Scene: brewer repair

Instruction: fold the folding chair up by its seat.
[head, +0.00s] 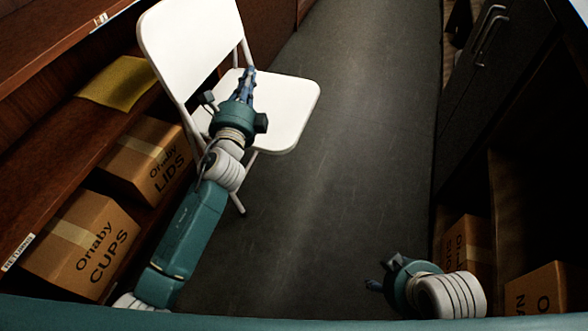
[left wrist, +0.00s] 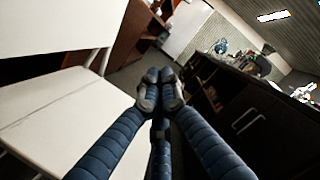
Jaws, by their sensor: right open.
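The white folding chair stands unfolded on the floor at the upper left of the head view, with its backrest (head: 185,45) upright and its flat seat (head: 285,105) to the right. My left gripper (head: 248,78) is over the seat close to the backrest. In the left wrist view its blue fingers (left wrist: 160,76) come together at the tips with nothing visible between them. The seat (left wrist: 65,115) and backrest (left wrist: 45,28) fill the left of that view. I cannot tell whether the fingers touch the seat. My right gripper (head: 374,275) is low at the right, open and away from the chair.
A wooden shelf at left holds a LIDS box (head: 150,160), a CUPS box (head: 85,245) and a yellow cloth (head: 118,82). Dark cabinets (head: 495,75) and more boxes (head: 545,290) line the right. The grey floor (head: 345,130) between is clear.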

